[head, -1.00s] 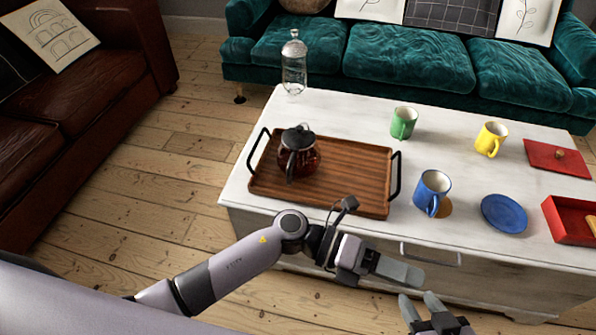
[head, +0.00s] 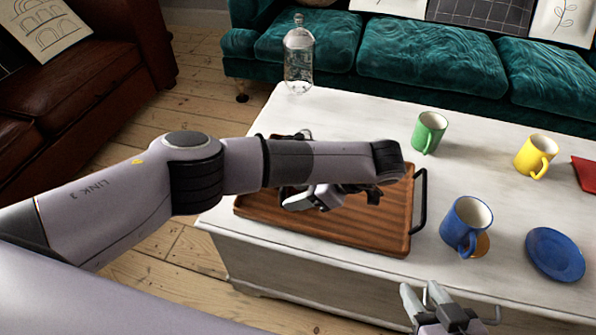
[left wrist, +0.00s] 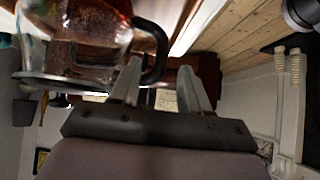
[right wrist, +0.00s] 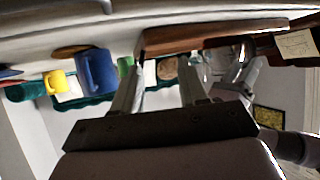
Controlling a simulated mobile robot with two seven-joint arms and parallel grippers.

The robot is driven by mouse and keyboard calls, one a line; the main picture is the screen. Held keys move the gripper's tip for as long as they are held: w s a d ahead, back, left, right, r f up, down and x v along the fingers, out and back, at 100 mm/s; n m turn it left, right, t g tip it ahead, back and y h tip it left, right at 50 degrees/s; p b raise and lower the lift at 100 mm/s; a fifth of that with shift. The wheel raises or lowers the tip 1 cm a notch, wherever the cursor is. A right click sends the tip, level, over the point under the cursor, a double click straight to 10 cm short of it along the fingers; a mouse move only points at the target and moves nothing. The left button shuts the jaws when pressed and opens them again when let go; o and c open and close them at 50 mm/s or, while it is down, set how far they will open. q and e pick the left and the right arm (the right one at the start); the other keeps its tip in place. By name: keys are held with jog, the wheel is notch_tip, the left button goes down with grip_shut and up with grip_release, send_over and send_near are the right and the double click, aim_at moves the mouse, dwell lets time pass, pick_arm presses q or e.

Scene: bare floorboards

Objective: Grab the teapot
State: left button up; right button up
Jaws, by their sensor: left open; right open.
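The teapot (left wrist: 88,40), glass with dark reddish contents and a black handle (left wrist: 160,48), fills the upper left of the left wrist view. In the head view my left arm hides nearly all of it. It is over the wooden tray (head: 375,237). My left gripper (head: 286,193) is over the tray, mostly behind my arm. In the left wrist view its open fingers (left wrist: 160,85) are close to the handle, which shows near the left fingertip; whether they touch I cannot tell. My right gripper (head: 424,294) is open and empty by the table's front edge.
The white table (head: 345,113) also carries a glass bottle (head: 298,62), a green mug (head: 428,132), a yellow mug (head: 534,157), a blue mug (head: 466,225) and a blue plate (head: 555,254). The tray's black right handle (head: 421,200) stands up. A teal sofa is behind.

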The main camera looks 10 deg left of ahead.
aim_at(283, 199)
pick_arm(q)
jog(key=b+x, duration=0.2)
jog(key=x, duration=0.3)
jog(key=shift+s+a+f, duration=0.1)
jog(key=shift+a+f, duration=0.15)
jog(key=shift+f, duration=0.05)
jog(key=shift+c, duration=0.3)
grip_shut()
jog(key=shift+r, duration=0.15)
dwell(0.7)
